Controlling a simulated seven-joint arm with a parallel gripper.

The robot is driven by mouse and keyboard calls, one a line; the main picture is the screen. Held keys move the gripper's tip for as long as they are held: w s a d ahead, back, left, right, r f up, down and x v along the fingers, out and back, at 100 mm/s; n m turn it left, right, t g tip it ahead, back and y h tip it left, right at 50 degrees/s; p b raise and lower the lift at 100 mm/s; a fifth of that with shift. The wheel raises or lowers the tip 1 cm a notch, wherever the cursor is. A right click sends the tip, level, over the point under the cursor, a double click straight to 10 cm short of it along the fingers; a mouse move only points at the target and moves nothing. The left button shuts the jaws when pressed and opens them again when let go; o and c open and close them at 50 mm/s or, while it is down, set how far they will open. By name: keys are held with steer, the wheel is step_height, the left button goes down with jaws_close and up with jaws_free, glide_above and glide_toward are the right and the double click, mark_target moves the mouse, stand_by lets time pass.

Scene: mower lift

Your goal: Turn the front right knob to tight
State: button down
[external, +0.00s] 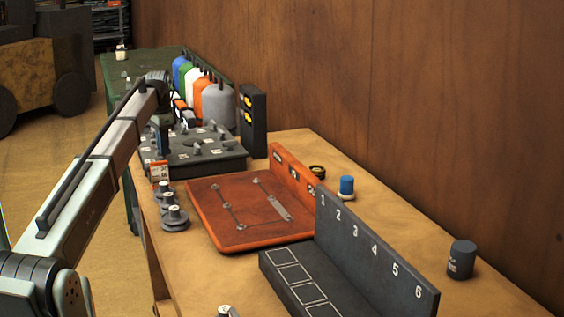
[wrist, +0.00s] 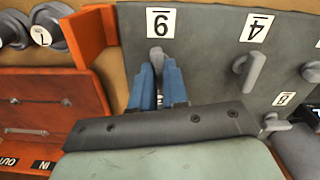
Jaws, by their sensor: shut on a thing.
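A dark grey board (external: 225,161) with several lever-like knobs and white labels lies on the table behind the red-brown tray. My gripper (wrist: 157,72) is over a front corner of this board, its blue fingers closed on a grey knob (wrist: 156,54). The knob's top shows between the fingers, beside a white numbered label that is turned in the wrist view. The rest of the knob is hidden by the fingers, so its exact angle cannot be told. In the external view my gripper (external: 163,145) points down at the board's near left corner.
Another knob (wrist: 252,70) stands beside it on the board. The red-brown tray (external: 205,215) lies close by, with dark round weights (external: 174,219) at its left. Colored bottles (external: 217,105) and a dark box (external: 252,120) stand behind the board.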

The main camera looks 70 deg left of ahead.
steer(key=shift+m, duration=0.6)
steer(key=c, duration=1.1)
jaws_free()
steer(key=shift+c, duration=0.2)
steer(key=shift+r, duration=0.15)
step_height(320, 180, up, 14)
steer(key=shift+f, duration=0.2)
